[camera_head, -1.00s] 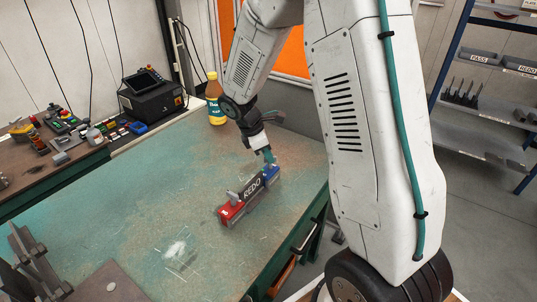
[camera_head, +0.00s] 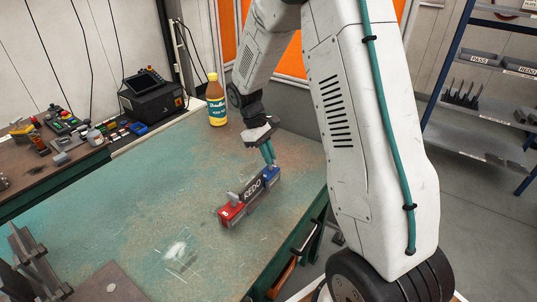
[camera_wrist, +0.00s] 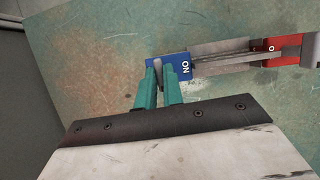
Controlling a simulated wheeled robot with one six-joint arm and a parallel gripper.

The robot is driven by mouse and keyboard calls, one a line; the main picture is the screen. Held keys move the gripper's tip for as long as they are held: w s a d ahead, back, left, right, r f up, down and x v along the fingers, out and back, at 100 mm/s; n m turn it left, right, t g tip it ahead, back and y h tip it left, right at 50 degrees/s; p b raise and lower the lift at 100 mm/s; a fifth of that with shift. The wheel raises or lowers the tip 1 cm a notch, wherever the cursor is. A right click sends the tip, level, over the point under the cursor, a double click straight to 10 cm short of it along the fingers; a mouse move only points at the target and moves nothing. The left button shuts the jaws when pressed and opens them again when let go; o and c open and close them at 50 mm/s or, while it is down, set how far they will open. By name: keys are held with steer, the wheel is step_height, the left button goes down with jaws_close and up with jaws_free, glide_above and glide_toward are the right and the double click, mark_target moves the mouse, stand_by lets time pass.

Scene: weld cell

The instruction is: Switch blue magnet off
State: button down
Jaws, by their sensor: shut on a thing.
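The blue magnet (camera_head: 272,176) sits on the green worktable at the far right end of a dark plate marked REDO (camera_head: 253,187). In the wrist view the blue magnet (camera_wrist: 180,58) shows a white label with the letters O and N. My gripper (camera_head: 270,160) comes down from above, its teal fingers (camera_wrist: 158,78) shut around a grey switch lever on the blue magnet. The red magnet (camera_head: 231,213) is at the near left end of the plate and shows in part in the wrist view (camera_wrist: 271,46).
A yellow-capped bottle (camera_head: 216,105) stands at the table's back. A dark fixture (camera_head: 32,262) is at the near left. The table's middle (camera_head: 150,190) is mostly clear.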

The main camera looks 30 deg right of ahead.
steer(key=shift+m, duration=0.3)
steer(key=c, duration=1.5)
jaws_free()
steer(key=v, duration=0.8)
steer(key=shift+d, duration=0.1)
